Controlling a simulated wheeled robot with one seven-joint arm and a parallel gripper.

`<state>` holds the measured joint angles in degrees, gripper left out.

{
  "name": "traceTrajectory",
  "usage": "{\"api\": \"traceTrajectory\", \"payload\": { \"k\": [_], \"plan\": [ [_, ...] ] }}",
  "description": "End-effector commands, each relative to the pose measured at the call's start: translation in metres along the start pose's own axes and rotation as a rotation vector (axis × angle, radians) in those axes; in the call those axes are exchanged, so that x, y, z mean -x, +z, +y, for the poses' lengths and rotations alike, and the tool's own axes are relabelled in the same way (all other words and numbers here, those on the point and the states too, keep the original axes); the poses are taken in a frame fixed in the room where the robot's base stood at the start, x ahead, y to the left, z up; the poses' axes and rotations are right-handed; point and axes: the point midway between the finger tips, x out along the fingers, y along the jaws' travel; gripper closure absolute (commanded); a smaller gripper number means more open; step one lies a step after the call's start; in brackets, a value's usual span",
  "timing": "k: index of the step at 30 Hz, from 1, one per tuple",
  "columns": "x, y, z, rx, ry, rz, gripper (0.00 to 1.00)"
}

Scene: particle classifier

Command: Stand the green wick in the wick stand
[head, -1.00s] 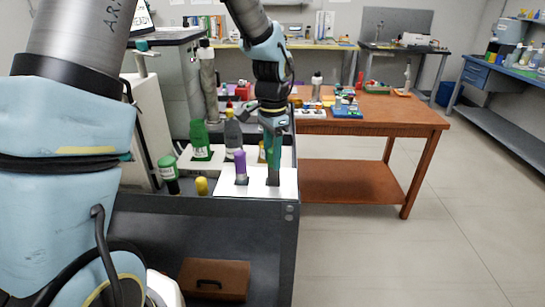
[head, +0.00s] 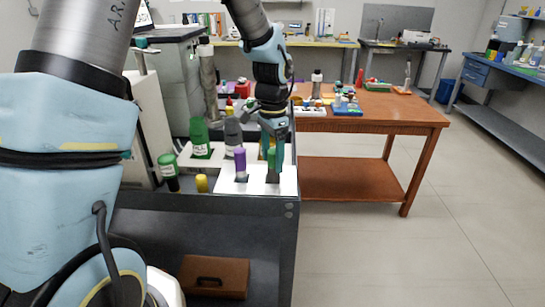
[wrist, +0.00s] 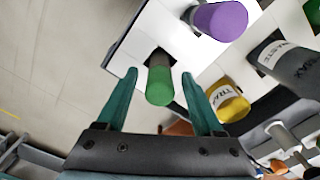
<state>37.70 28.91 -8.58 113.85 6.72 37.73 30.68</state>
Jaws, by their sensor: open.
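The green wick (head: 272,160) stands upright in a dark slot of the white wick stand (head: 227,187), right of the purple wick (head: 240,160). My gripper (head: 273,152) is above the green wick, open, with a finger on each side of it. In the wrist view, the green wick (wrist: 160,87) lies between my teal fingertips (wrist: 159,75), with a gap on both sides. Its lower end sits in the dark opening of the white stand (wrist: 137,38). The purple wick also shows there (wrist: 222,19).
Green, grey and yellow labelled bottles (head: 200,140) stand left of and behind the wick stand. A yellow-capped item (head: 202,184) is at its left. The dark cart's edge (head: 290,225) is just in front. A wooden table (head: 390,115) stands behind to the right.

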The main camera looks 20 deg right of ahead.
Motion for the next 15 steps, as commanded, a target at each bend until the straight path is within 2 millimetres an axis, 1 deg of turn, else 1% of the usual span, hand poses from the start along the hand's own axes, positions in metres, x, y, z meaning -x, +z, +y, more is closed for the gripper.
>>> {"api": "traceTrajectory", "payload": {
  "k": [5, 8, 15],
  "plan": [
    [0.015, -0.001, -0.001, 0.001, -0.004, 0.004, 0.31],
    [0.033, 0.0, -0.001, 0.002, -0.004, 0.004, 0.31],
    [0.084, -0.001, -0.001, 0.0, -0.004, 0.005, 0.31]
  ]
}}
